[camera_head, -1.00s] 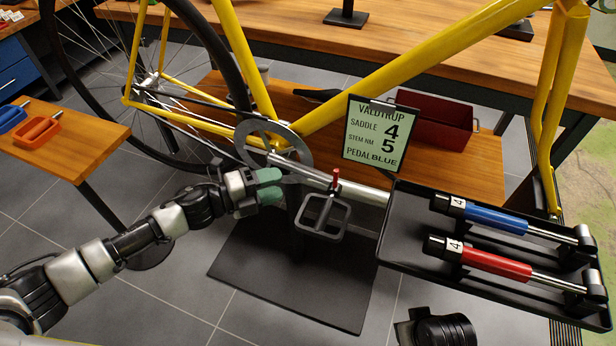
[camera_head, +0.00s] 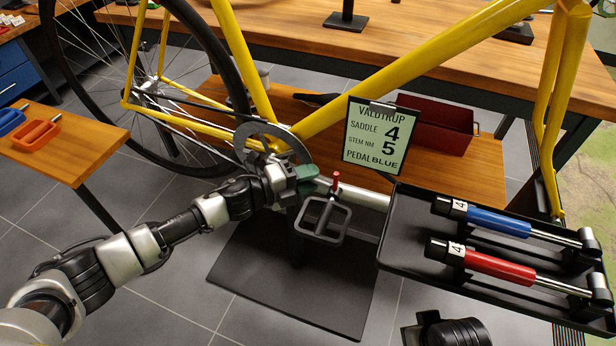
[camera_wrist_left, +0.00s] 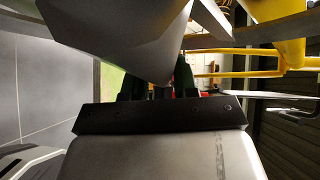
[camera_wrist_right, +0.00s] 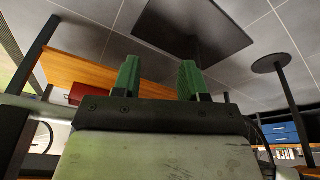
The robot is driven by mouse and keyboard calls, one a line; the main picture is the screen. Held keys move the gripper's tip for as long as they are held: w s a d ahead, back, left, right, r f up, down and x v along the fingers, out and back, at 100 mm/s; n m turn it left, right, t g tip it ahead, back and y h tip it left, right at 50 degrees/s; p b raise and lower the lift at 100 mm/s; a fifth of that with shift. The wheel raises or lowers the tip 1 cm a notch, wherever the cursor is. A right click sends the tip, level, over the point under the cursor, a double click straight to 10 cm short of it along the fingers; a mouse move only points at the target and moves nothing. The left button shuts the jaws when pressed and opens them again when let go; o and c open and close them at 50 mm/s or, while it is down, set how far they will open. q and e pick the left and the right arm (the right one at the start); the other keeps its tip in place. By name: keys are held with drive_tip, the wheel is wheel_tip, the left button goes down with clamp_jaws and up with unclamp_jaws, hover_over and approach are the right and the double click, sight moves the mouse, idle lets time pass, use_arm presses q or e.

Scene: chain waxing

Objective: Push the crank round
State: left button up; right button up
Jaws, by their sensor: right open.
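The chainring (camera_head: 270,142) sits at the bottom of the yellow bike frame. A silver bar (camera_head: 362,194) runs right from near it, and a black pedal-like frame (camera_head: 322,222) with a red-topped pin stands beside the bar. My left gripper (camera_head: 306,178) is at the bar's left part, just right of and below the chainring, and hides the crank arm there. In the left wrist view its green fingers (camera_wrist_left: 158,80) look apart, with a big grey part close over them. I cannot tell whether it touches the crank. My right gripper (camera_wrist_right: 160,78) is open and empty.
A black tray (camera_head: 402,240) holds a blue-handled tool (camera_head: 492,219) and a red-handled tool (camera_head: 492,265). An order sign (camera_head: 375,137) hangs above the bar. A red bin (camera_head: 432,125) stands behind.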

use_arm(q)
clamp_jaws()
use_arm(e)
drive_tip(key=shift+w, duration=0.1)
